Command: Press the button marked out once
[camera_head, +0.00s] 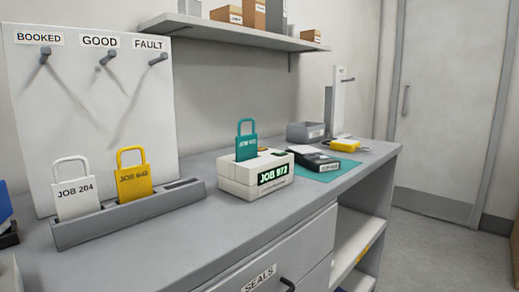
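A white box-shaped device (240,185) stands on the grey bench, with a lit display (273,174) on its front reading "JOB 973". A teal padlock-shaped tag (246,148) stands upright at its top; its lettering is too small to read surely. I cannot make out a button marked out anywhere; any small markings are too small to read. Neither of my grippers is in view.
White tag "JOB 204" (73,190) and yellow tag (133,178) stand in a grey slotted rack (100,229). A pegboard (90,120) reads BOOKED, GOOD, FAULT. Right of the device are a teal mat (317,174), black unit (312,160), yellow object (346,145) and grey bin (305,131).

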